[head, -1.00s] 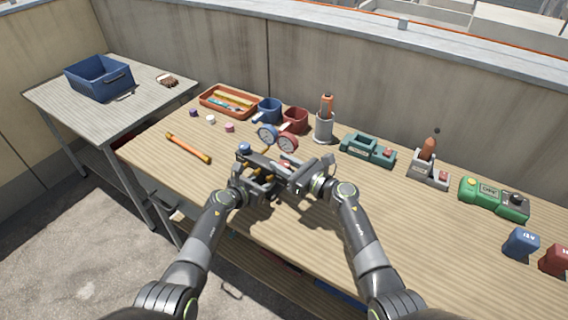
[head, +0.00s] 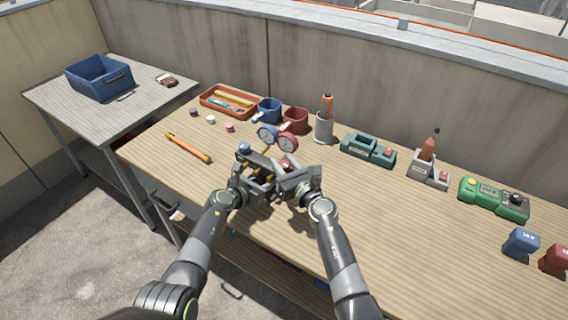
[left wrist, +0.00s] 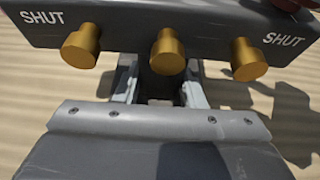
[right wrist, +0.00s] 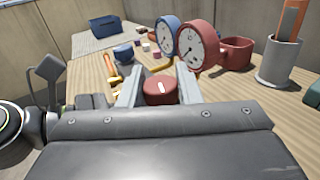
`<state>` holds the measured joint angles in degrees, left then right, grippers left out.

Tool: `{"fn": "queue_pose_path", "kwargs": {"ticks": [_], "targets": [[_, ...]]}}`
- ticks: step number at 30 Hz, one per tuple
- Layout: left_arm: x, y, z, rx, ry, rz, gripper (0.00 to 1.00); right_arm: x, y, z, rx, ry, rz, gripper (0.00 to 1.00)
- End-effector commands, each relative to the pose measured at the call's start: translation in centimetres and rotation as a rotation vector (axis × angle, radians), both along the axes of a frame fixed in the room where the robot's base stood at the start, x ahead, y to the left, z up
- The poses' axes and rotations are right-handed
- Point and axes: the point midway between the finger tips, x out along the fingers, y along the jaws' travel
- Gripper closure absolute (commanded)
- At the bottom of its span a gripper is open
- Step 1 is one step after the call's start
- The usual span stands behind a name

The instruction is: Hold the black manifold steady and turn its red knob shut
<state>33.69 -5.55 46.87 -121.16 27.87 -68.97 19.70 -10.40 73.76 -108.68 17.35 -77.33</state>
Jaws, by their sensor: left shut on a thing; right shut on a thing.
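The black manifold (head: 262,160) stands on the workbench, with blue and red gauges behind it. In the left wrist view its front (left wrist: 210,22) shows brass ports and a SHUT label at each end. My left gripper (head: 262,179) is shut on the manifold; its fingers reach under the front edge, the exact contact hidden. My right gripper (head: 288,172) is shut on the red knob (right wrist: 160,92), whose sides lie between the fingers in the right wrist view. A white mark shows on the knob's top. The blue knob (head: 244,148) is at the manifold's other end, free.
Behind stand a blue mug (head: 268,109), a red mug (head: 296,120) and a grey cup (head: 324,128). An orange tray (head: 203,101) and an orange-handled tool (head: 188,148) lie left. Green devices (head: 368,150) stand right.

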Motion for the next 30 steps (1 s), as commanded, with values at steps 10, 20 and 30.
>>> {"fn": "queue_pose_path", "kwargs": {"ticks": [10,20,30], "targets": [[0.0,-0.1,0.1,-0.003,0.0,-0.003,1.0,0.0,-0.1,-0.2,-0.002,0.002,-0.001,0.48],[0.0,-0.1,0.1,-0.003,0.001,-0.001,1.0,-0.2,-0.1,-0.1,0.0,0.001,0.0,0.48],[0.0,0.0,0.1,-0.002,0.001,0.0,1.0,-4.1,-2.0,-0.2,-0.001,0.002,-0.002,0.48]]}}
